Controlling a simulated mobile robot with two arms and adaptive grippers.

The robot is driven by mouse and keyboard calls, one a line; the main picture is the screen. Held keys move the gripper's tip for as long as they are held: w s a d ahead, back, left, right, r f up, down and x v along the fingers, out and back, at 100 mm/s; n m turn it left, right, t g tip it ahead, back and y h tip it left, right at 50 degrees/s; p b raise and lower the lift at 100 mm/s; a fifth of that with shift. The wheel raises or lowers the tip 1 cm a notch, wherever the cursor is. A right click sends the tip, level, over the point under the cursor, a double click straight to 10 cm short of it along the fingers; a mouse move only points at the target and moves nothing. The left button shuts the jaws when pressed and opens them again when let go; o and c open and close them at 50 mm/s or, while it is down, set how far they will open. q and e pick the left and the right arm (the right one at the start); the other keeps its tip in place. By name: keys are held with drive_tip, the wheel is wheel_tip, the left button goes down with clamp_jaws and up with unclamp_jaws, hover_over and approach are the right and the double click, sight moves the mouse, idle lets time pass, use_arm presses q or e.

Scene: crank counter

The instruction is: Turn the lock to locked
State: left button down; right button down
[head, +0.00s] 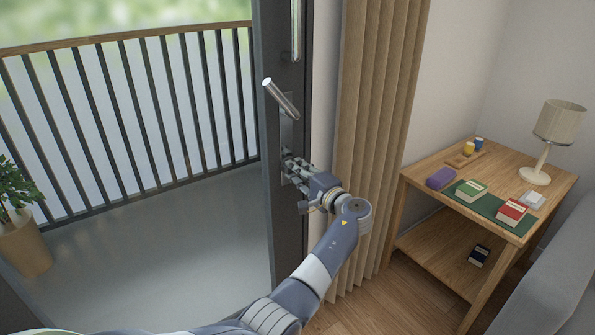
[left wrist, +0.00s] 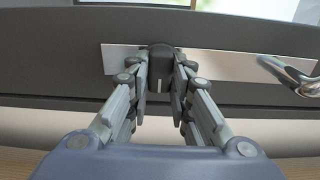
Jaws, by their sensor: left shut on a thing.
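The lock (left wrist: 160,60) is a dark knob with a short white mark. It sits on a silver plate (left wrist: 215,63) fixed to the dark door frame (head: 270,130). In the left wrist view the mark stands upright, across the length of the plate. My left gripper (left wrist: 161,88) is shut on the lock, with one finger on each side of it. In the head view the same gripper (head: 291,168) is at the door frame below the lever handle, and its fingers hide the lock. My right gripper is in neither view.
A silver lever handle (head: 281,98) juts out just above the gripper; it also shows in the left wrist view (left wrist: 290,76). A beige curtain (head: 375,110) hangs close by on the right. A wooden side table (head: 420,170) with a lamp (head: 550,135) and books stands further right.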

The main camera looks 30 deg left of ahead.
use_arm(q)
drive_tip(key=c, duration=1.4)
unclamp_jaws()
drive_tip(key=shift+w, duration=0.1)
drive_tip(key=shift+c, duration=0.2)
drive_tip(key=shift+d, duration=0.1)
drive_tip(key=v, duration=1.2)
